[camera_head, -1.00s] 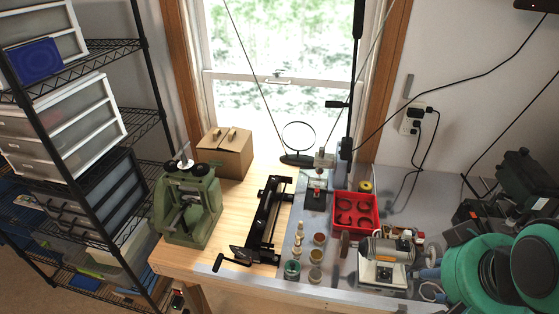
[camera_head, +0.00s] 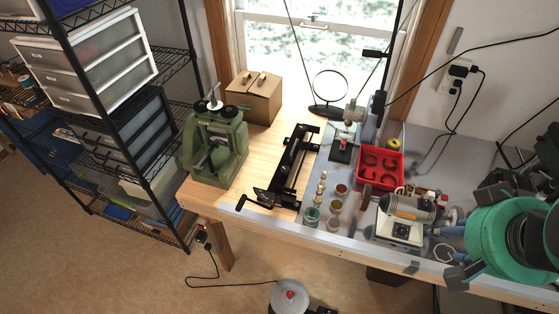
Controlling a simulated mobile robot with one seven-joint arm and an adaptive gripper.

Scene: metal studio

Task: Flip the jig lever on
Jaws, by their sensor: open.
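My gripper (camera_head: 451,265) is at the lower right, at the bench's front edge, partly hidden by my green arm. Its fingers are apart, and nothing shows between them. It is well to the right of the jig and does not touch it.
A green machine (camera_head: 217,150) stands left of the jig, with a cardboard box (camera_head: 254,97) behind. Small jars (camera_head: 312,215), a red tray (camera_head: 380,168) and a white-based grinder (camera_head: 401,222) stand between jig and gripper. A wire shelf (camera_head: 150,110) is at left. Floor in front is mostly clear.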

